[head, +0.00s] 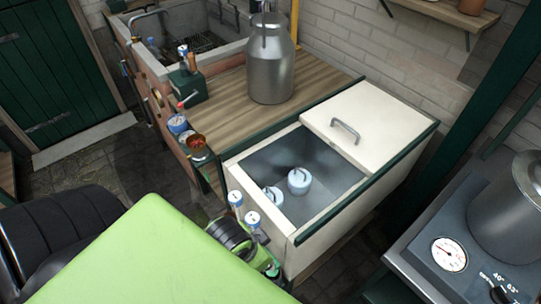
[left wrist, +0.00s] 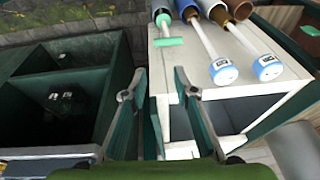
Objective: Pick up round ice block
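Two pale blue, rounded blocks lie in the open grey well of the white chest (head: 285,248) in the head view. One round block (head: 300,181) shows whole. The other block (head: 272,195) sits to its left, partly hidden by the well's near wall. I cannot tell how their shapes differ. My left gripper shows in the left wrist view (left wrist: 158,95), its two fingers apart with nothing between them. It is outside the well, and neither block shows clearly in that view. In the head view my green and black arm parts hide most of it. My right gripper is not visible.
A cream lid (head: 372,122) with a handle covers the chest's right half. Blue-capped items (head: 237,199) stand along its left side. A metal churn (head: 270,65) stands on the wooden counter (head: 225,92) behind. A gauge panel (head: 449,254) with a pot is at right.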

